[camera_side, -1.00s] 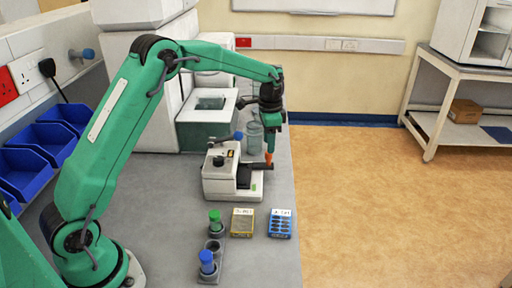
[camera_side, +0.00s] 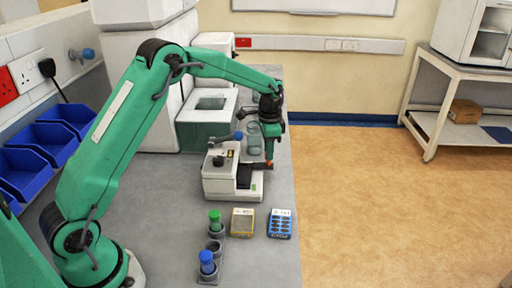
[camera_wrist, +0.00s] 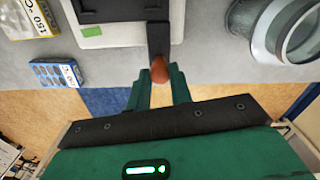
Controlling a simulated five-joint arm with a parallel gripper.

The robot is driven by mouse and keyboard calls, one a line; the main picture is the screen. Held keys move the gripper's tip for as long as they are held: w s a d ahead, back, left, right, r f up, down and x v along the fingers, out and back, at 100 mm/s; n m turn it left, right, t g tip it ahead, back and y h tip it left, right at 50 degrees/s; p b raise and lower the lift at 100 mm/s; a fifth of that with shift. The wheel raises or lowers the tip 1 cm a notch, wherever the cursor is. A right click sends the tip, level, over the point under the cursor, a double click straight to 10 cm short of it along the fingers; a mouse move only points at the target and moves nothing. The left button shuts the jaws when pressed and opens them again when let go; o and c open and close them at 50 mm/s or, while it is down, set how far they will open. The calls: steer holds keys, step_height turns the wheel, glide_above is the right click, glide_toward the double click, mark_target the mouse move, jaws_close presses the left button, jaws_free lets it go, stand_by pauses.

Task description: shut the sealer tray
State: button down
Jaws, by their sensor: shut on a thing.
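The sealer (camera_side: 222,180) is a white device on the bench with a dark tray (camera_side: 246,176) at its right side. The tray's black edge also shows at the top of the wrist view (camera_wrist: 120,14). A black bar ends in an orange-brown handle knob (camera_wrist: 159,70). My gripper (camera_side: 269,162) is at the sealer's right end, pointing down, shut on the knob. In the wrist view its green fingers (camera_wrist: 159,84) stand on both sides of the knob. From the side, the fingers hide most of the knob.
A glass jar (camera_side: 254,140) stands close behind the sealer; it also shows in the wrist view (camera_wrist: 285,30). The bench edge is just right.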

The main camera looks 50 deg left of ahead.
mark_target(256, 164)
steer(key=shift+s+a, duration=1.4)
steer(key=shift+a, duration=0.05)
steer(key=c, duration=1.3)
jaws_free()
steer(key=shift+o, duration=0.2)
steer(key=shift+r, duration=0.2)
steer(key=shift+r, duration=0.2)
step_height(256, 164, up, 7)
steer(key=shift+r, duration=0.1)
